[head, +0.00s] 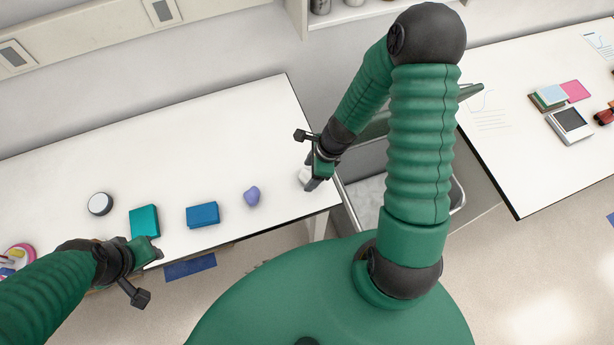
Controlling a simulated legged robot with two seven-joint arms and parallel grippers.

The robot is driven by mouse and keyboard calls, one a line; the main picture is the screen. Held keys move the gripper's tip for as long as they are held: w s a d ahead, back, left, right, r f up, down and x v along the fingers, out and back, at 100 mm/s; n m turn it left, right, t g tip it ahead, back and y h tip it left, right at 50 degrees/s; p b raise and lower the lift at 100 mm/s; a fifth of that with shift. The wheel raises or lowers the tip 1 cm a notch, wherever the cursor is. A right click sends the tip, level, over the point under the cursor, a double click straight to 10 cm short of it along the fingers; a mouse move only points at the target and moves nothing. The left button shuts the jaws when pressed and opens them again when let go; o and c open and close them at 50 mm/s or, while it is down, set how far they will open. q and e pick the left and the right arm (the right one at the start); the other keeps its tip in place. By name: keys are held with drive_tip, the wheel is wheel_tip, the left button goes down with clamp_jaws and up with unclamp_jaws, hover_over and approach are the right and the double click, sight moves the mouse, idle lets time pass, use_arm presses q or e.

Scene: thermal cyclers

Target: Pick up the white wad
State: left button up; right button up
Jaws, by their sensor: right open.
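The white wad (305,175) lies near the right edge of the white table, partly hidden by my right gripper. My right gripper (312,184) is open, with its fingers pointing down right at the wad. I cannot tell whether the fingers touch the wad or stand around it. My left gripper (155,254) is low at the left, over the table's front edge near a teal box, away from the wad. Whether its jaws are open or shut does not show clearly.
On the white table (230,125) stand a round white-topped object (100,204), the teal box (144,221), a blue box (202,215) and a purple lump (252,196). A bin (456,197) with a pale liner stands right of the table, below my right arm. The table's back is clear.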

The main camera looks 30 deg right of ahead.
wheel_tip(320, 180, down, 2)
drive_tip(key=shift+w+f, duration=0.1)
drive_tip(key=shift+w+a+f, duration=0.1)
drive_tip(key=shift+w, duration=0.15)
drive_tip(key=shift+a, duration=0.35)
drive_tip(key=c, duration=1)
drive_tip(key=shift+d, duration=0.15)
drive_tip(key=c, duration=0.4)
drive_tip(key=shift+d, duration=0.2)
